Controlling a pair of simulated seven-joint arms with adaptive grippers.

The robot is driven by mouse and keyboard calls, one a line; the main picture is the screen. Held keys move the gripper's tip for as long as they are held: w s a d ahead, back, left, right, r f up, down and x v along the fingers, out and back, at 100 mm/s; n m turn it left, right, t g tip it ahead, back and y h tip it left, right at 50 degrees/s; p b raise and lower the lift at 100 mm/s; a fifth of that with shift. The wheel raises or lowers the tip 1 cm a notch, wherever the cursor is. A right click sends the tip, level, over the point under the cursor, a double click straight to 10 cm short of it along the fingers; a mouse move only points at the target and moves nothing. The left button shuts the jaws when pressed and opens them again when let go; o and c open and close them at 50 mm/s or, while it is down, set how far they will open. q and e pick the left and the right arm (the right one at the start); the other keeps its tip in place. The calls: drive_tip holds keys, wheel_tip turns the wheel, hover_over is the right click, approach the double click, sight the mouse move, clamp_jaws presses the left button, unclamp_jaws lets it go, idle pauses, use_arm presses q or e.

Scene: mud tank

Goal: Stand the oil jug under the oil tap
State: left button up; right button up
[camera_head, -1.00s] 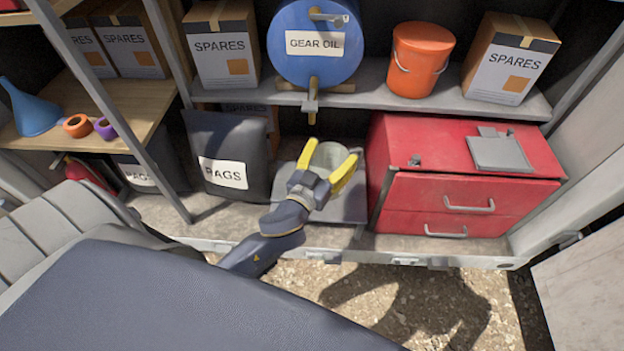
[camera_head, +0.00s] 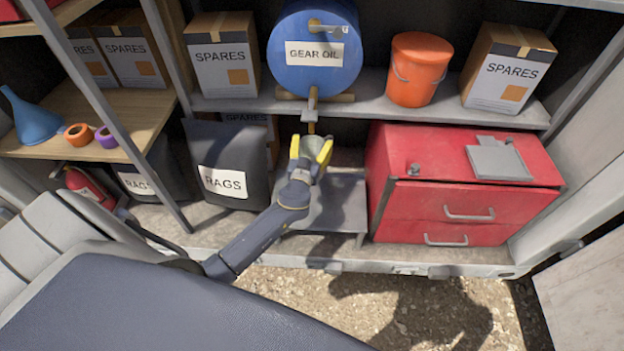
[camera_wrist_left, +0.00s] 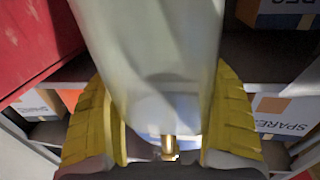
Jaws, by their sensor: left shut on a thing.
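The oil tap (camera_head: 312,106) hangs at the front of the blue gear oil drum (camera_head: 316,22) on the upper shelf. My left gripper (camera_head: 312,152) is shut on the grey oil jug, just below the tap and over the low grey stand (camera_head: 343,203). The jug (camera_wrist_left: 150,60) fills the middle of the left wrist view between the yellow fingers (camera_wrist_left: 165,120). In the head view the gripper and arm hide most of the jug, and I cannot tell whether its base touches the stand. The brass-coloured tap end (camera_wrist_left: 169,146) shows beyond the jug. My right gripper is not in view.
A red drawer cabinet (camera_head: 455,210) stands close on the right of the stand. A dark rags bag (camera_head: 229,150) is on the left. The upper shelf edge (camera_head: 430,112) runs overhead, with an orange bucket (camera_head: 417,72) and spares boxes (camera_head: 508,65).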

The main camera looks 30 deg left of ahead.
use_arm(q)
drive_tip(key=shift+f, duration=4.75)
drive_tip(key=o, duration=1.5)
drive_tip(key=shift+o, duration=0.2)
drive_tip(key=v, duration=1.2)
drive_tip(key=shift+r, duration=0.2)
